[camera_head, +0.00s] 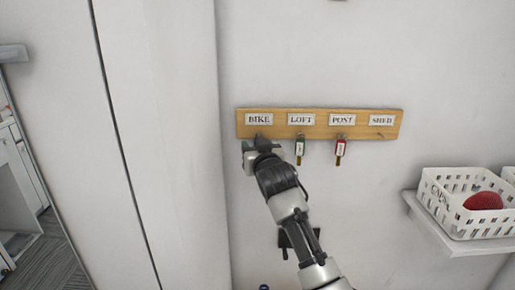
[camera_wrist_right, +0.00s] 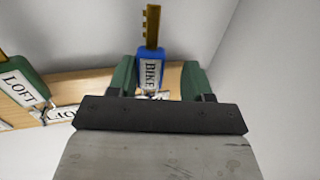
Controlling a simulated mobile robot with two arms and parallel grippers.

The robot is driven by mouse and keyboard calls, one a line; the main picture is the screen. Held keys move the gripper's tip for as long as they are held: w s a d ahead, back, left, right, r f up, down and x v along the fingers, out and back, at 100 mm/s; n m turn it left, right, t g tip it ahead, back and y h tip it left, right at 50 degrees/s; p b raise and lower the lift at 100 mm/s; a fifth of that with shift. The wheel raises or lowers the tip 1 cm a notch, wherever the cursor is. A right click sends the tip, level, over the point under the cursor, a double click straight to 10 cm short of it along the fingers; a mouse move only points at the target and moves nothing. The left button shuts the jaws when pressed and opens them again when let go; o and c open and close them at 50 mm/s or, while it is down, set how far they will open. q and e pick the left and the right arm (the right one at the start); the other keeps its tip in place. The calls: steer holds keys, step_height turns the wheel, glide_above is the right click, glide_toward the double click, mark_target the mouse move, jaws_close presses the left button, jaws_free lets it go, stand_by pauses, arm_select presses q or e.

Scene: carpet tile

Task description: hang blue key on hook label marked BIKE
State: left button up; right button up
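The wooden hook board (camera_head: 275,130) is on the wall, labelled BIKE, LOFT, POST and SHED. My right gripper (camera_head: 249,146) is at the BIKE label (camera_head: 258,119), at the board's lower left. In the right wrist view the blue key (camera_wrist_right: 151,68), with a tag reading BIKE, lies between the two green fingertips of the right gripper (camera_wrist_right: 160,78). A gap shows between the tag and the right-hand finger, so the gripper looks open around it. The key's ring is near the board; whether it sits on the hook is hidden. My left gripper is not in view.
A green-tagged key (camera_head: 300,149) hangs under LOFT and a red-tagged key (camera_head: 340,150) under POST. The SHED hook is empty. A white basket (camera_head: 450,200) with a red item stands on a shelf (camera_head: 425,218) at right. A wall corner is close left of the board.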

steer(key=shift+w+d, duration=0.1)
steer(key=shift+d, duration=0.35)
